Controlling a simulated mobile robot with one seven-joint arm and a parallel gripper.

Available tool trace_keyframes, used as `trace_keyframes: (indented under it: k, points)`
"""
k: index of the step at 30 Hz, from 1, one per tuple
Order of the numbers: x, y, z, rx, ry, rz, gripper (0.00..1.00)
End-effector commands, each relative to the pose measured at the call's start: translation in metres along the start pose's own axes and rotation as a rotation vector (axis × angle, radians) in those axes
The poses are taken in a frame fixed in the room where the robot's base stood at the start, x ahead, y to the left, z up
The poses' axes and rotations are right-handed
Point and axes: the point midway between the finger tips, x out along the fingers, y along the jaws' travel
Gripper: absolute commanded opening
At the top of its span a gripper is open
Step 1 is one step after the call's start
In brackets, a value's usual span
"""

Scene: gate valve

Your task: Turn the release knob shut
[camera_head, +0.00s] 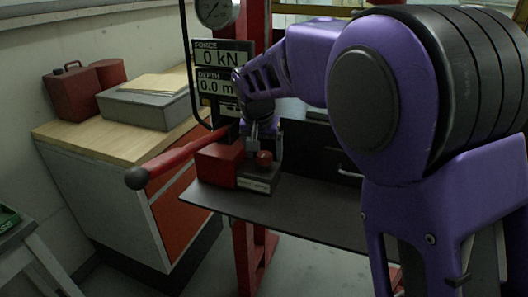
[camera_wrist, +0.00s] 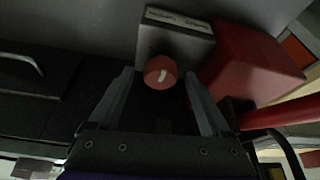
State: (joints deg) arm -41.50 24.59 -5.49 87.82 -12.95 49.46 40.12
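The release knob (camera_wrist: 160,72) is a small round red knob with a pale mark on its face, mounted on a grey block. In the head view the knob (camera_head: 264,158) sits low on the front of the press. My gripper (camera_wrist: 158,98) is open in the wrist view, with one finger on each side of the knob and gaps between. Contact with the knob is not visible.
A red block (camera_head: 220,163) stands left of the knob's labelled grey block (camera_head: 258,178). A red lever with a black end (camera_head: 137,178) sticks out to the left. A display (camera_head: 220,70) reads 0 kN. A cabinet (camera_head: 110,140) holds a red can and a grey box.

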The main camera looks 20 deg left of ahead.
Motion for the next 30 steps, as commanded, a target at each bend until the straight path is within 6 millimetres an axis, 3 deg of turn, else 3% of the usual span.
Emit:
trace_keyframes:
  k: [7, 11, 24, 30]
  points:
    - [-0.003, 0.000, -0.001, 0.000, 0.002, -0.001, 0.82]
    - [-0.016, -0.001, -0.001, -0.001, 0.003, -0.003, 0.82]
    - [-0.120, 0.000, -0.001, 0.000, 0.004, -0.003, 0.82]
    - [-0.157, 0.000, -0.001, -0.001, 0.003, -0.002, 0.82]
